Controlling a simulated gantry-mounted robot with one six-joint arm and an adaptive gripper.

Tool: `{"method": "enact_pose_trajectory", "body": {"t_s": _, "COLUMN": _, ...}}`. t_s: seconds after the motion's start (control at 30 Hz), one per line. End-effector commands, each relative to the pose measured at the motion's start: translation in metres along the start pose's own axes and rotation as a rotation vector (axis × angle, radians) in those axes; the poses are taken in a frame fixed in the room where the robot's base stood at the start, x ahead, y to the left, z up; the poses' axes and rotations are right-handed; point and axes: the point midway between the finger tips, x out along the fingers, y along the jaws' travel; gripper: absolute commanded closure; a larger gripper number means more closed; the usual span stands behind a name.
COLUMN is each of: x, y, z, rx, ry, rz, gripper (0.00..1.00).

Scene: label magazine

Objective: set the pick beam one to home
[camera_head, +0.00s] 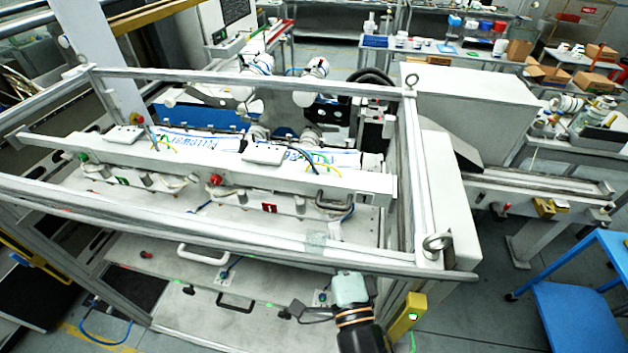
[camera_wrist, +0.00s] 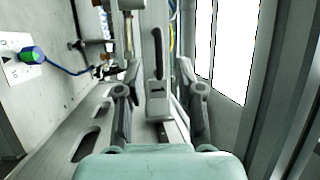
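In the head view, a long white beam (camera_head: 180,165) crosses the machine inside its metal frame. It carries red and green knobs, cables and a red plate marked 1 (camera_head: 269,208). A black bracket handle (camera_head: 335,203) is near the beam's right end. I cannot tell for sure which part is pick beam one. My gripper (camera_head: 350,288) is at the lower right, in front of the frame's front rail. Its fingertips are hidden there. In the wrist view, the fingers of my gripper (camera_wrist: 158,78) are apart. A black upright handle (camera_wrist: 156,58) shows between and beyond them; no contact is visible.
The front rail (camera_head: 230,240) and a corner post (camera_head: 412,160) with an eye bolt stand close to my gripper. A white panel with a blue-green knob (camera_wrist: 32,55) is at left in the wrist view. A blue cart (camera_head: 580,300) stands at the right.

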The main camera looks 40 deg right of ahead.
Motion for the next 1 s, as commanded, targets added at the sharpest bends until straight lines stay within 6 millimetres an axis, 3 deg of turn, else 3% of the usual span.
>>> {"method": "enact_pose_trajectory", "body": {"t_s": 0.13, "x": 0.015, "y": 0.0, "z": 0.001, "rx": -0.001, "ry": -0.001, "rz": -0.001, "gripper": 0.63}}
{"method": "enact_pose_trajectory", "body": {"t_s": 0.43, "x": 0.067, "y": -0.001, "z": 0.001, "rx": -0.003, "ry": -0.002, "rz": 0.0, "gripper": 0.63}}
{"method": "enact_pose_trajectory", "body": {"t_s": 0.8, "x": 0.077, "y": 0.001, "z": 0.001, "rx": -0.003, "ry": -0.002, "rz": 0.001, "gripper": 0.63}}
{"method": "enact_pose_trajectory", "body": {"t_s": 1.0, "x": 0.077, "y": 0.001, "z": 0.001, "rx": -0.003, "ry": -0.002, "rz": 0.0, "gripper": 0.96}}
